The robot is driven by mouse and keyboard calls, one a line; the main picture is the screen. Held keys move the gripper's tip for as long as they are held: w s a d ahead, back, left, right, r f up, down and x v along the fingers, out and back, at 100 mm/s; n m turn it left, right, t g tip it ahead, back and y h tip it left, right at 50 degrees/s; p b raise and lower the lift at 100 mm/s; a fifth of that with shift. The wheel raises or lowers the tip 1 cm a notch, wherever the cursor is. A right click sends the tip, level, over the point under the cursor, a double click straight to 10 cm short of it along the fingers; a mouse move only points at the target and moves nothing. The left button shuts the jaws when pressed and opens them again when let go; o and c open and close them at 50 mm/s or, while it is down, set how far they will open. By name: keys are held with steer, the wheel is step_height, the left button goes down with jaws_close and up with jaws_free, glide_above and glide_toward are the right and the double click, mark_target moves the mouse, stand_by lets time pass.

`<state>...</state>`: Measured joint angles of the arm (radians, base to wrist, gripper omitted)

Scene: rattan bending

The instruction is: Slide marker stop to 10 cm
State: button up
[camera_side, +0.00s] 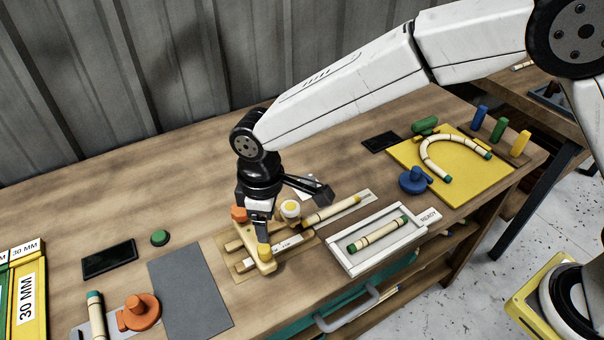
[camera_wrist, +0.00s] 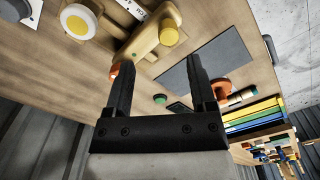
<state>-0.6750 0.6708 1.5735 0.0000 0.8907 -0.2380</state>
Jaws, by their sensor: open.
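The likely marker stop is a tan wooden block with a yellow knob (camera_side: 264,250), at the front left end of a wooden measuring jig (camera_side: 243,290). In the wrist view the yellow-knobbed block (camera_wrist: 145,42) lies just beyond the fingertips, near the gap between them. My gripper (camera_side: 262,236) points down over this block; in the side view its fingers overlap the knob, and contact cannot be told. In the wrist view my gripper (camera_wrist: 161,62) is open with nothing between its fingers.
A white-and-yellow round knob (camera_side: 290,209) and an orange knob (camera_side: 238,214) stand close to my gripper. A rattan piece (camera_side: 332,212) lies on the jig. A white tray (camera_side: 347,268) holds another piece on the right. A grey mat (camera_side: 190,295) on the left is clear.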

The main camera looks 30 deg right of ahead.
mark_target(264, 247)
steer(key=shift+s+a+f, duration=0.1)
steer(key=shift+s+a, duration=0.05)
steer(key=shift+a, duration=0.5)
steer(key=shift+f, duration=0.15)
steer(key=shift+f, duration=3.8)
jaws_close()
steer(key=shift+r, duration=0.1)
